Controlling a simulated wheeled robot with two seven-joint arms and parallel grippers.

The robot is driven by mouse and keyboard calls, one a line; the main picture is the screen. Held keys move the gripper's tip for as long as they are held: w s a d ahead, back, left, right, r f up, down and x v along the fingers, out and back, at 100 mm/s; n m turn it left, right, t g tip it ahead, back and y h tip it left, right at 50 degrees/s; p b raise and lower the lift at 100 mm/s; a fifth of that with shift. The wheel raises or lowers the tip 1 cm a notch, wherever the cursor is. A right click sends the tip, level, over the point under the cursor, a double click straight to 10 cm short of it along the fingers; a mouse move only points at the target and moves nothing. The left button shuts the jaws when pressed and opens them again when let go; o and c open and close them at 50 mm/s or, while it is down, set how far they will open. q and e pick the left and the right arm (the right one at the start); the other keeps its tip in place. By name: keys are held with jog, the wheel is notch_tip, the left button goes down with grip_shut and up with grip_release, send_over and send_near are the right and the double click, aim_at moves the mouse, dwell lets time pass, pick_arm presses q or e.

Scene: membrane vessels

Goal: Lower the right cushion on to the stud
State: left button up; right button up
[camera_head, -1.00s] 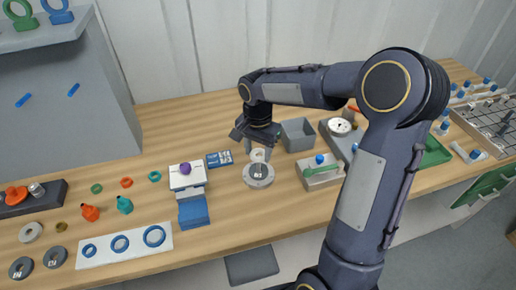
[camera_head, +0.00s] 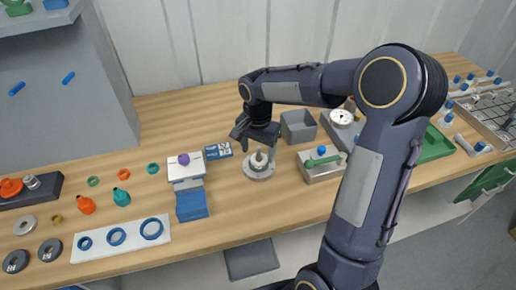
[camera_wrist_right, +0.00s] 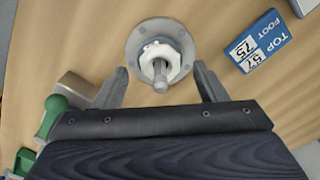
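A round grey flange (camera_head: 258,173) stands on the bench below my right gripper (camera_head: 258,146). In the right wrist view the flange (camera_wrist_right: 133,48) carries a white many-sided piece (camera_wrist_right: 174,72) around an upright metal stud (camera_wrist_right: 160,78). I cannot tell whether this white piece is the cushion. My right gripper (camera_wrist_right: 160,70) is open, with one finger on each side of the stud and white piece, apart from them. Two dark grey labelled rings (camera_head: 50,250) and a lighter ring (camera_head: 25,224) lie at the lower left. My left gripper is not in view.
A blue card (camera_head: 218,151) lies left of the flange. A grey bin (camera_head: 298,127) stands behind, and a metal block with a green handle (camera_head: 320,165) stands to the right. A white-and-blue stand (camera_head: 190,190) is left. Bench in front of the flange is clear.

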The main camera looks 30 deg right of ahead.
jog(key=shift+o, duration=0.2)
notch_tip(320, 180, up, 7)
jog(key=shift+f, duration=0.2)
jog(key=shift+r, duration=0.6)
jog(key=shift+s, duration=0.1)
jog(key=s+a+n+t+y, duration=0.2)
jog(key=s+n, duration=0.3)
jog(key=s, duration=0.6)
jog(key=s+a+f+n+t+y, duration=0.1)
jog(key=s+a+n+t, duration=0.2)
jog(key=s, duration=0.7)
jog(key=shift+s+a+n+t+y, duration=0.3)
jog(key=shift+s+a+n+y, duration=0.1)
jog(key=shift+a+n, duration=0.6)
